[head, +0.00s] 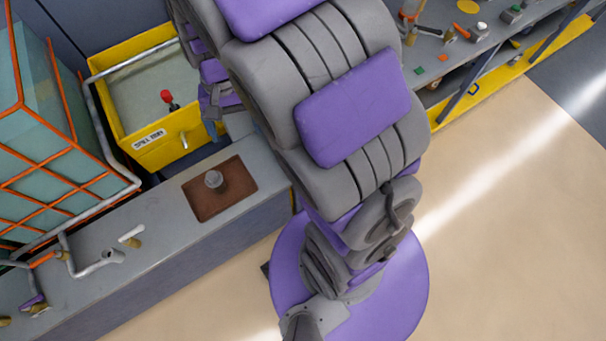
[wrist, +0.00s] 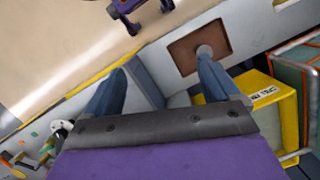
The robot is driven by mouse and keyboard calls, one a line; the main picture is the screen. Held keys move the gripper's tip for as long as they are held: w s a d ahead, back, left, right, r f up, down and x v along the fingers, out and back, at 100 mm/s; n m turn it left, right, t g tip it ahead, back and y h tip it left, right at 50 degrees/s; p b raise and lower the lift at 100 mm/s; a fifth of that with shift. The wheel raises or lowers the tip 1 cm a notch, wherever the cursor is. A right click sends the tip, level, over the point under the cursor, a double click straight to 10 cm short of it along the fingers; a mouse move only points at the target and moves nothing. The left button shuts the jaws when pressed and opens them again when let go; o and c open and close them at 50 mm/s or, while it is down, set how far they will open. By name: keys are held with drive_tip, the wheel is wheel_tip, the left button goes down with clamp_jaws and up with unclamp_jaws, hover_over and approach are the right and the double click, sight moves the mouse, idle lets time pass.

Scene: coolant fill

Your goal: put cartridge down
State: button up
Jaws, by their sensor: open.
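A small grey cylinder (head: 213,179), which looks like the cartridge, stands upright on a brown mat (head: 199,207) on the grey bench top. In the wrist view the cylinder (wrist: 204,51) shows just beyond the tip of the right finger, on the brown mat (wrist: 183,56). I cannot tell whether finger and cylinder touch. My gripper (wrist: 160,75) is open, its two blue-grey fingers wide apart with nothing between them. In the head view my gripper (head: 212,122) is above and behind the mat, beside the yellow bin, and partly hidden by my arm.
A yellow spill bin (head: 152,157) with a red-topped valve (head: 167,97) stands behind the bench. An orange-framed tank (head: 40,150) is at left. Pipes and a white-and-brass fitting (head: 131,236) occupy the bench's left. A shelf of tools (head: 450,45) is at upper right; the floor is clear.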

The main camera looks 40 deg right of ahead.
drive_tip(key=s+d+r+n, duration=0.1)
drive_tip(key=s+r+n, duration=0.1)
drive_tip(key=s, duration=0.8)
drive_tip(key=s+d+r+n+h, duration=0.1)
drive_tip(key=s+r, duration=0.3)
drive_tip(key=s, duration=0.7)
drive_tip(key=shift+s+d+r+n+t, duration=0.15)
drive_tip(key=shift+d+r+n+t, duration=0.2)
drive_tip(key=shift+d+n, duration=0.3)
drive_tip(key=shift+f, duration=0.1)
